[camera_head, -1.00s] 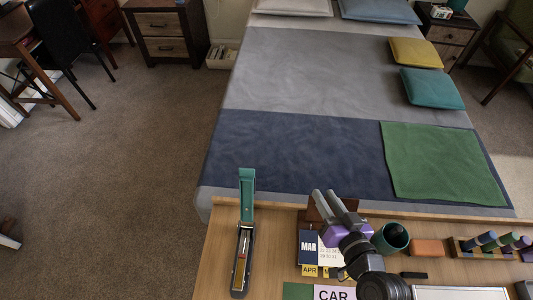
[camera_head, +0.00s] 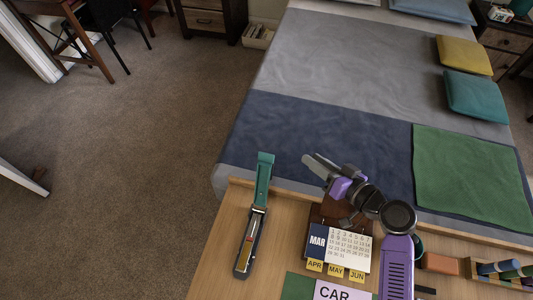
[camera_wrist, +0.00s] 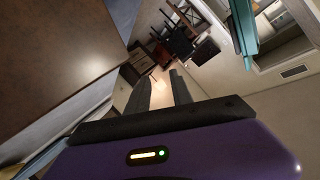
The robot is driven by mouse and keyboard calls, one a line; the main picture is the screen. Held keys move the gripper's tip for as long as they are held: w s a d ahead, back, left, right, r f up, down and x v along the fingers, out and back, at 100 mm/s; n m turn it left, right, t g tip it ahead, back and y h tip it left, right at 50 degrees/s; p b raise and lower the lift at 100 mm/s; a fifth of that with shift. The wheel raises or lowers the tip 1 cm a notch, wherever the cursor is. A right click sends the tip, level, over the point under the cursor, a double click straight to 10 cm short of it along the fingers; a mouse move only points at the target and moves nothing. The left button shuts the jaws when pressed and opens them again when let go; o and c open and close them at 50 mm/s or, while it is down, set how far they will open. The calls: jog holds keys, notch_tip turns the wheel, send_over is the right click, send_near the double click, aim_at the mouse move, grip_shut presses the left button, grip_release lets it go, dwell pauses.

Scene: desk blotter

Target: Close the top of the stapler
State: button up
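The stapler stands on the desk, left of the calendar. Its teal top (camera_head: 264,180) is swung open and points up and away. Its dark base (camera_head: 244,262) lies on the desk with the inner channel exposed. My gripper (camera_head: 311,162) is in the air to the right of the teal top, apart from it, its fingers pointing left. In the wrist view my gripper (camera_wrist: 160,75) shows two fingers with a gap and nothing between them. A teal piece, apparently the stapler top (camera_wrist: 243,25), shows at the upper right there.
A desk calendar (camera_head: 348,250) on a brown stand is close below my arm. A card reading CAR (camera_head: 332,291) lies at the front. An orange-brown block (camera_head: 440,263) and a marker holder (camera_head: 500,280) are at the right. The bed (camera_head: 300,130) is behind the desk.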

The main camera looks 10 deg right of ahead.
jog(key=a+r+n+g+y, duration=0.2)
jog(key=a+r+n+y, duration=0.1)
jog(key=a+n+y, duration=0.15)
jog(key=n+g+y, duration=0.4)
jog(key=n+y, duration=0.1)
send_near(267, 154)
jog(key=a, duration=0.3)
jog(key=p+x, duration=0.1)
jog(key=x, duration=0.2)
jog(key=w+p+x, duration=0.1)
jog(key=x, duration=0.2)
jog(key=shift+f, duration=0.25)
jog(key=shift+w+a+f+t, duration=0.1)
jog(key=shift+w+a+t, duration=0.2)
jog(key=shift+a, duration=0.15)
jog(key=shift+s, duration=0.1)
grip_shut()
